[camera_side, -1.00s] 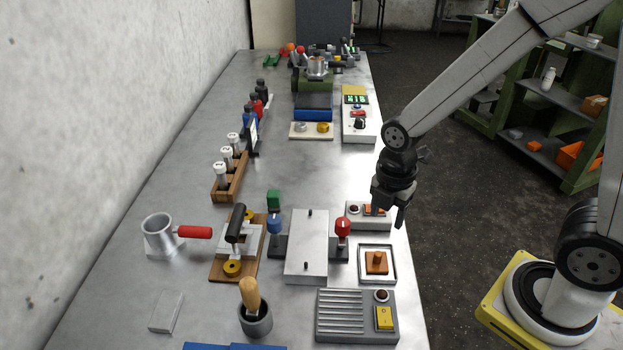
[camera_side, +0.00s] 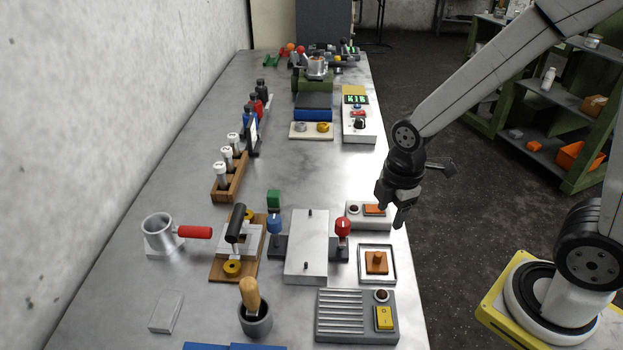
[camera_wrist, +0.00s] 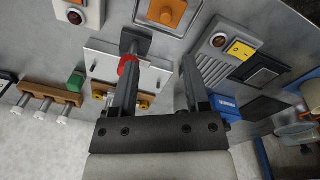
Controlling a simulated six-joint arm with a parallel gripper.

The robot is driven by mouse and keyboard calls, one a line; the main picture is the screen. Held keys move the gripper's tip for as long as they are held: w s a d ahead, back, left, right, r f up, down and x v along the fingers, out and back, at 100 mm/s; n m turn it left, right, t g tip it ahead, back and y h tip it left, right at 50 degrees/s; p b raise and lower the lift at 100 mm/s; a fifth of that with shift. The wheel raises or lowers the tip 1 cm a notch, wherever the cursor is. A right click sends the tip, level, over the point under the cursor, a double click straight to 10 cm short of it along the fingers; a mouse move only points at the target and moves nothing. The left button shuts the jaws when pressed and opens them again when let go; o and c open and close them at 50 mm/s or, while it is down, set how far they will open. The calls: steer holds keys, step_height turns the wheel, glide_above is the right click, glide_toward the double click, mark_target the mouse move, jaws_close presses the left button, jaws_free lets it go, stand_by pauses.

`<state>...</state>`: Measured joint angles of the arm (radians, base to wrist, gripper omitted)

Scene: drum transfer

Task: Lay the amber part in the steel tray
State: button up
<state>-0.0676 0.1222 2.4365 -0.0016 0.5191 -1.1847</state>
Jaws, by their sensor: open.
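The amber part (camera_side: 376,263) is an orange square block with a raised knob. It lies inside the shallow square steel tray (camera_side: 377,282), within its pale rim, near the right edge of the bench. Both show cut off at the top of the camera_wrist view, the part (camera_wrist: 162,12) within the tray (camera_wrist: 139,13). My gripper (camera_side: 392,216) is open and empty, beyond the tray and close to the bench's right edge, apart from the part. In the camera_wrist view its two fingers (camera_wrist: 160,62) stand wide apart with nothing held between them.
A grey box with an orange switch (camera_side: 374,209) stands just behind the tray. A red-knobbed lever (camera_side: 342,229) stands left of the tray, and a ribbed box with a yellow switch (camera_side: 384,318) in front.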

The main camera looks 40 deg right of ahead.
steer(key=m, duration=0.4)
steer(key=d+m+t, duration=0.1)
steer(key=m, duration=0.4)
steer(key=s+d+r+m, duration=0.1)
steer(key=m, duration=0.4)
steer(key=shift+t, duration=0.4)
stand_by(0.5)
